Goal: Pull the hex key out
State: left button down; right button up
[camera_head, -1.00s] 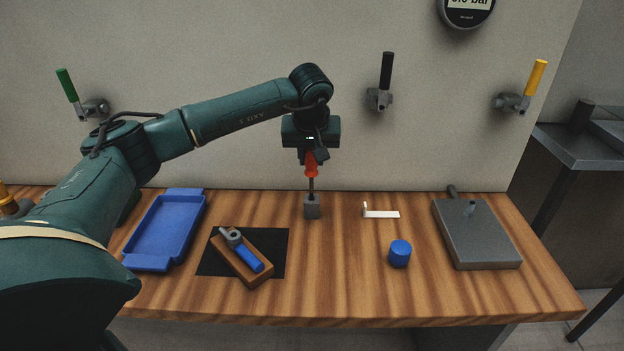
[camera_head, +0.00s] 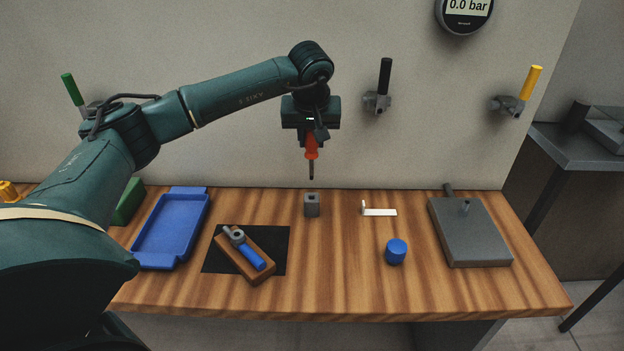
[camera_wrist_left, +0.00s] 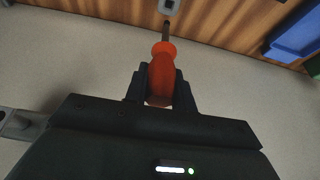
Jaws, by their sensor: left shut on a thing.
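The hex key (camera_head: 311,152) has a red-orange handle and a dark shaft pointing down. My left gripper (camera_head: 311,140) is shut on its handle and holds it upright above the grey holder block (camera_head: 312,205). The shaft tip is clear of the block, with a gap between them. The block has a dark hole in its top. In the left wrist view the handle (camera_wrist_left: 161,75) sits between my dark fingers, and the shaft points toward the block (camera_wrist_left: 169,6). My right gripper is not in view.
A blue tray (camera_head: 137,252) and a tool on a wooden block (camera_head: 259,272) over a black mat (camera_head: 216,262) are at left. A blue cylinder (camera_head: 396,252), a white bracket (camera_head: 380,212) and a grey plate (camera_head: 475,240) are at right. Wall valves are behind.

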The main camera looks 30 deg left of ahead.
pick_arm(q)
jog(key=shift+r+p, duration=0.75)
jog(key=shift+r, duration=0.4)
